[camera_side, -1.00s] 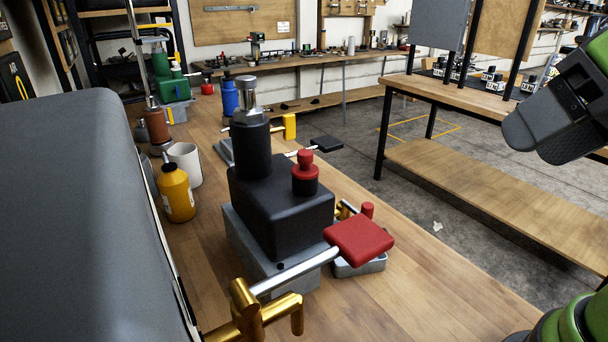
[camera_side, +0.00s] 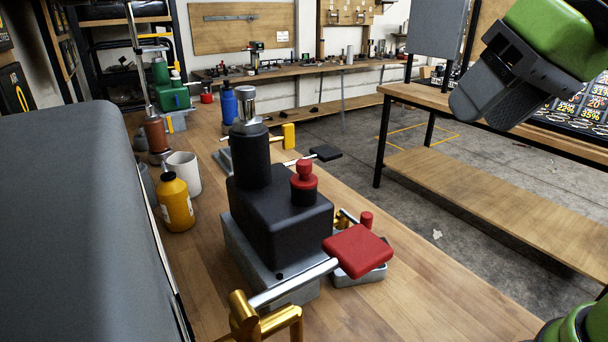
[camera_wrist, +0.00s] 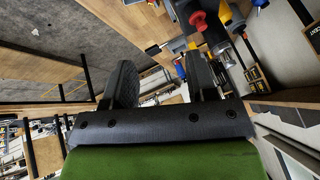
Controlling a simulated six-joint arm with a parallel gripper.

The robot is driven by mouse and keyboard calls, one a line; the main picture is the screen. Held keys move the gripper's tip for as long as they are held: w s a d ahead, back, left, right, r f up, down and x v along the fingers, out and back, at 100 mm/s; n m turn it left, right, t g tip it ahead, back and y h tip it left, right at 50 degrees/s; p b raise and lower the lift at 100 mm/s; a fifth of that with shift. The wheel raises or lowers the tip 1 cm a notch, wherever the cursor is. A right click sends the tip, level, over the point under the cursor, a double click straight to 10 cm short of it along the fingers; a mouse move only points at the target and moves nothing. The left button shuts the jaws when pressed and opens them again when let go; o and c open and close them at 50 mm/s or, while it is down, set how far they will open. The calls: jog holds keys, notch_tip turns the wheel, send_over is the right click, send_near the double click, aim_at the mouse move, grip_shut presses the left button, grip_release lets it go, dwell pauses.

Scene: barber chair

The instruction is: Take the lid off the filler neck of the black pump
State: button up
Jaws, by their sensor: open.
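The black pump (camera_side: 280,225) stands on a grey base on the wooden bench in the side view. A short black filler neck (camera_side: 304,195) rises from its top and carries a red knobbed lid (camera_side: 304,178). The lid sits on the neck. A taller black cylinder with a silver top (camera_side: 250,155) stands behind it on the same pump. My gripper (camera_side: 470,105) is in the air at the upper right, well apart from the pump. In the wrist view my gripper (camera_wrist: 160,62) shows two dark fingers spread wide with nothing between them.
A lever with a red pad (camera_side: 358,250) juts out in front of the pump, with brass-coloured parts at lower left. A yellow bottle (camera_side: 175,203) and white mug (camera_side: 186,172) stand left. A grey padded surface (camera_side: 80,220) fills the left side. Open air separates gripper and pump.

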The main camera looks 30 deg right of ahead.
jog(key=w+a+f+n+g+h, duration=0.15)
jog(key=w+a, duration=0.45)
jog(key=w, duration=0.6)
jog(key=n, duration=0.1)
send_over(304, 162)
jog(key=s, duration=0.2)
notch_tip(304, 162, down, 6)
jog(key=shift+s+d+r, duration=0.1)
jog(key=shift+r, duration=0.15)
jog(key=x, duration=0.5)
jog(key=shift+f, duration=0.3)
jog(key=shift+c, duration=0.4)
grip_shut()
